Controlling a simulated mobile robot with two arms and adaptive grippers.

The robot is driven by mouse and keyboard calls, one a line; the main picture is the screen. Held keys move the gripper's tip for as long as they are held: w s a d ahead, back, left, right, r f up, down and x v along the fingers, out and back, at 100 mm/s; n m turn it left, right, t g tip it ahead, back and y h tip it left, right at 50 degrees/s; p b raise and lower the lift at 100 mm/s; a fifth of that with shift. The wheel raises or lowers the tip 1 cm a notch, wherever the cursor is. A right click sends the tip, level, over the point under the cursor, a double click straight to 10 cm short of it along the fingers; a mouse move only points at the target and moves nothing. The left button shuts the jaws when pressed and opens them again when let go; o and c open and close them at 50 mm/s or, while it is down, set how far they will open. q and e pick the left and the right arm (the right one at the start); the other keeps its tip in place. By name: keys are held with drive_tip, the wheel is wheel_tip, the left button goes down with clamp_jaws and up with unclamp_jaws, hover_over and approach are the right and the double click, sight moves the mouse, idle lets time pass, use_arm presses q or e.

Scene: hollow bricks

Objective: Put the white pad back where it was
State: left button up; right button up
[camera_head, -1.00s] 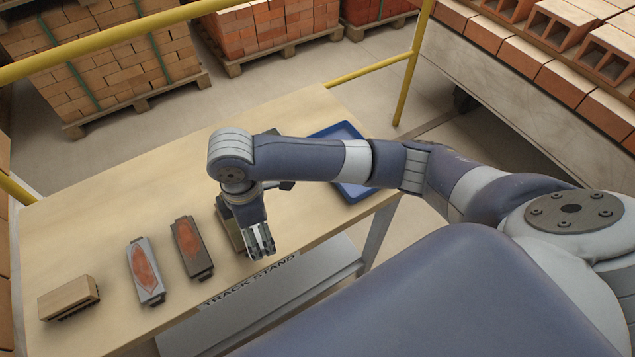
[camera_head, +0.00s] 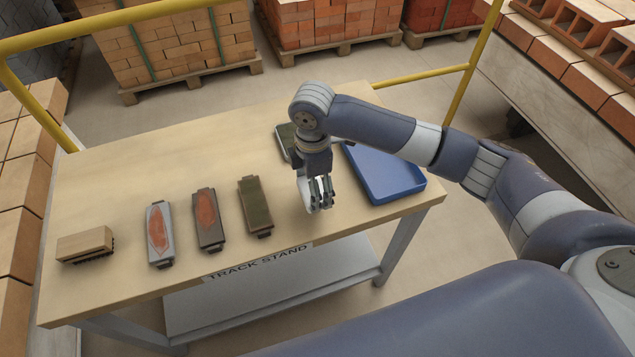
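Three pads lie in a row on the table (camera_head: 120,190): a light grey one with a red face (camera_head: 158,234), a brown one with a red face (camera_head: 208,219) and a dark one with a green face (camera_head: 255,207). A fourth dark piece (camera_head: 285,139) lies farther back, partly hidden by my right arm. My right gripper (camera_head: 320,205) points down, between the green-faced pad and the blue tray (camera_head: 384,172). Something pale shows at its fingers; I cannot tell whether it is the white pad or part of the gripper. My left gripper is not in view.
A wooden block brush (camera_head: 85,243) lies at the table's left end. Yellow rails (camera_head: 120,17) stand behind the table, with brick pallets (camera_head: 170,50) beyond. Bricks on a ledge (camera_head: 570,75) are at right. The table's back left is clear.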

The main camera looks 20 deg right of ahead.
drive_tip(key=shift+w+d+f, duration=0.15)
drive_tip(key=shift+w+d, duration=0.6)
drive_tip(key=shift+w, duration=0.3)
wheel_tip(320, 180, down, 3)
drive_tip(key=shift+r+p, duration=0.15)
drive_tip(key=shift+p, duration=0.35)
drive_tip(key=shift+f, duration=0.4)
drive_tip(key=shift+f, duration=0.15)
drive_tip(key=o, duration=1)
wheel_tip(320, 180, up, 12)
drive_tip(key=shift+r+b, duration=0.2)
drive_tip(key=shift+b, duration=0.6)
